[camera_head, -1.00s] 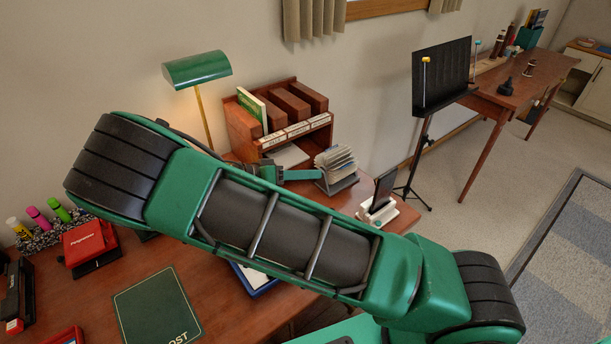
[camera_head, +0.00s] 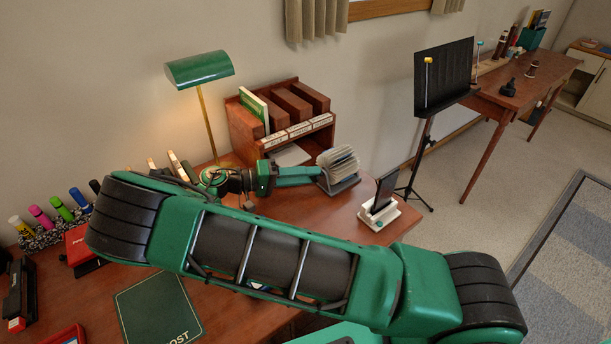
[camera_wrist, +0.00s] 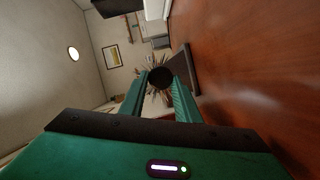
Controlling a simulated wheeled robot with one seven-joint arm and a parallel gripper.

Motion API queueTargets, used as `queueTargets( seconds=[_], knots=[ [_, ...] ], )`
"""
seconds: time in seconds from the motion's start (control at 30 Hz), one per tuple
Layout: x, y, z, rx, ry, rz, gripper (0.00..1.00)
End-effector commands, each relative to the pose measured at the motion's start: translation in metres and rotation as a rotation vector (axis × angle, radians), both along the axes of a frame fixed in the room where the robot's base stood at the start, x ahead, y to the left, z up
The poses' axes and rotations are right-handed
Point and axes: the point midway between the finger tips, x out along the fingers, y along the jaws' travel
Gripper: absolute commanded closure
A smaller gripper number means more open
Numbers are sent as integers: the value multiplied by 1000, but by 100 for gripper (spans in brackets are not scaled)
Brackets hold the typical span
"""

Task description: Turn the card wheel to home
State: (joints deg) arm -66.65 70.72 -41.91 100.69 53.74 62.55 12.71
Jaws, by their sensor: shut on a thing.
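The card wheel (camera_head: 338,160), a fan of pale cards on a dark base, stands on the desk just right of the wooden organizer. My gripper (camera_head: 316,175) reaches it from the left, low over the desk. In the wrist view, my gripper's two green fingers (camera_wrist: 160,88) are shut on the wheel's round dark knob (camera_wrist: 160,74). The cards (camera_wrist: 153,96) fan out behind the knob, partly hidden by the fingers. The wheel's base (camera_wrist: 187,70) shows at the right there. I cannot tell which card or label faces front.
The wooden organizer (camera_head: 245,124) stands behind my forearm, and a green lamp (camera_head: 200,68) is at its left. A white stand with a dark phone-like slab (camera_head: 380,207) is right of the wheel. A music stand (camera_head: 443,75) rises beyond the desk edge.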

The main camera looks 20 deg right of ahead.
Motion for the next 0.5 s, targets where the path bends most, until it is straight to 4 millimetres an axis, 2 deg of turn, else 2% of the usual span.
queueTargets(
  seconds=[0.3,0.33,0.37,0.4,0.5],
  knots=[
    [1,2,-3,4,9,6,93],
    [0,2,-3,4,9,5,66],
    [0,2,-3,4,8,5,59],
    [0,2,-3,3,7,4,53],
    [0,1,-2,3,6,3,53]
  ],
)
